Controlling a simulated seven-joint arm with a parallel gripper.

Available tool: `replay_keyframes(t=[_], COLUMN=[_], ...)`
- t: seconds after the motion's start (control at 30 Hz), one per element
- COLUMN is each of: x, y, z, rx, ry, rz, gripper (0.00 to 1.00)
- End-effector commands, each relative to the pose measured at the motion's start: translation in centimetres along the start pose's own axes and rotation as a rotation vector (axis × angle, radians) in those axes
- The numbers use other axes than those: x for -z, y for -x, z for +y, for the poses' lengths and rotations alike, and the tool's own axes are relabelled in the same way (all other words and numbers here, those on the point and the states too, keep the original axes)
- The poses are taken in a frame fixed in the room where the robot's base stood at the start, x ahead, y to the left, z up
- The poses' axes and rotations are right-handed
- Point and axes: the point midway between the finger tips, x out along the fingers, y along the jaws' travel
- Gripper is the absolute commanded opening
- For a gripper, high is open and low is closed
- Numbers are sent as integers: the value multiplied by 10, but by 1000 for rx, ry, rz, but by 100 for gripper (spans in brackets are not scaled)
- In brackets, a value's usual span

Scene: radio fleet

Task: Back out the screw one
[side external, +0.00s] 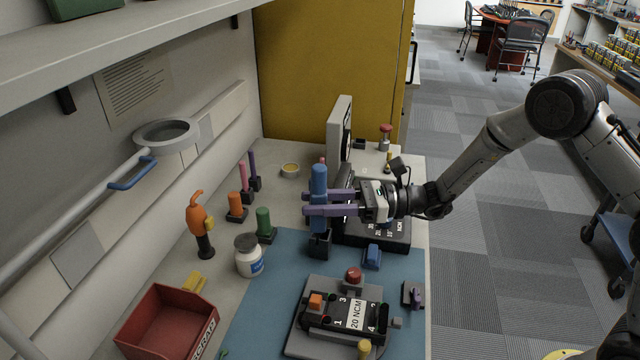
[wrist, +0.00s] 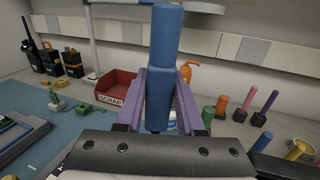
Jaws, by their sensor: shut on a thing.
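My gripper (side external: 318,202), with purple fingers, is shut on the upright blue screwdriver (side external: 319,180). The blue handle also stands between the fingers in the wrist view (wrist: 162,55). A black block (side external: 319,246) is directly below the handle; I cannot tell whether the tool is still seated in it. The black radio (side external: 345,330), labelled 20 NCM, lies in a grey fixture (side external: 299,344) on the blue mat, in front of my gripper and below it. Numbers 1, 3 and 4 are readable on it. Screw one itself is too small to make out.
Orange (side external: 236,203), green (side external: 264,222), pink and purple tools stand in black blocks to the left. A white jar (side external: 248,262) and red scrap bin (side external: 163,318) are front left.

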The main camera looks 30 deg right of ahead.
Motion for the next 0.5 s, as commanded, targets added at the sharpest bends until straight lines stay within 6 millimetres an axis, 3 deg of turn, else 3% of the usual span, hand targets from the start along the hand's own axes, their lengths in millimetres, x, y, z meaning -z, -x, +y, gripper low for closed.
replay_keyframes(t=[0.03,0.2,0.33,0.5], x=[-3,-8,-11,-14], y=[-1,2,6,7], z=[21,85,121,143], rx=[-72,-299,-423,-492], ry=[-1,-10,-10,1], rz=[-1,7,17,23], gripper=[0,0,0,0])
